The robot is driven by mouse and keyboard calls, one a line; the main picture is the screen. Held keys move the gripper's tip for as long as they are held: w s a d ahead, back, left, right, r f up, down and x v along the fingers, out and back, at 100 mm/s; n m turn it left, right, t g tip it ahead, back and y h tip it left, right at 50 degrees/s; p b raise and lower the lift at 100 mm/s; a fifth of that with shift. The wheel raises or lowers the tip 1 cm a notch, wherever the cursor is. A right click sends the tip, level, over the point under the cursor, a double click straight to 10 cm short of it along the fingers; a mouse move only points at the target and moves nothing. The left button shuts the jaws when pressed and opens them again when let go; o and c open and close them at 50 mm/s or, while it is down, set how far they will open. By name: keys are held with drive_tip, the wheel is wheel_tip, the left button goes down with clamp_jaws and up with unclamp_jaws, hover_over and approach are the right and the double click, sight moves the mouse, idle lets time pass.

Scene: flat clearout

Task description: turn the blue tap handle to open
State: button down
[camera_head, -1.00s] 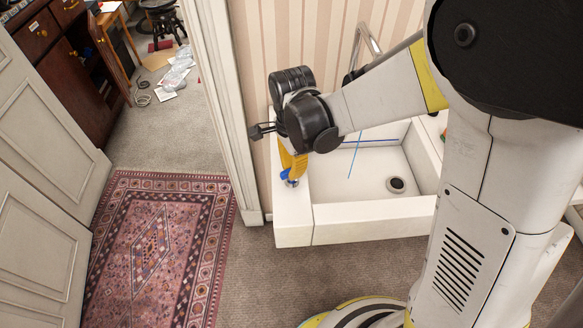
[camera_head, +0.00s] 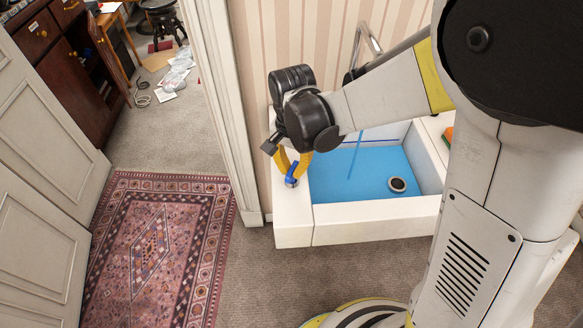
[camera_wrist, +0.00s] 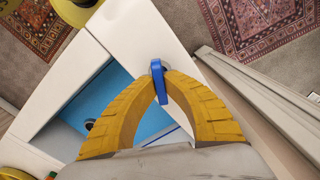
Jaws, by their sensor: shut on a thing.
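The blue tap handle (camera_wrist: 159,82) sits on the white ledge of the sink, and it also shows in the head view (camera_head: 291,181). My gripper (camera_wrist: 156,75) reaches down to it with yellow fingers, one on each side, and is shut on the handle. The same gripper shows in the head view (camera_head: 293,171), left of the basin. The white sink (camera_head: 375,218) has bright blue water (camera_head: 365,178) across its basin floor. A thin blue stream runs down into it below the metal spout (camera_head: 368,38).
A dark round drain piece (camera_head: 397,184) shows in the basin. The door frame (camera_head: 225,110) stands close left of the sink. A patterned rug (camera_head: 155,250) lies on the floor to the left. A green and orange item (camera_head: 448,136) sits at the sink's right side.

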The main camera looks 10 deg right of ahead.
sight(292, 169)
drive_tip(key=shift+n, duration=0.7)
drive_tip(key=n, duration=0.3)
drive_tip(key=shift+n, duration=0.4)
drive_tip(key=c, duration=1.3)
unclamp_jaws()
drive_tip(key=shift+c, duration=0.2)
drive_tip(key=shift+r, duration=0.1)
wheel_tip(292, 169, up, 7)
drive_tip(key=p, duration=0.5)
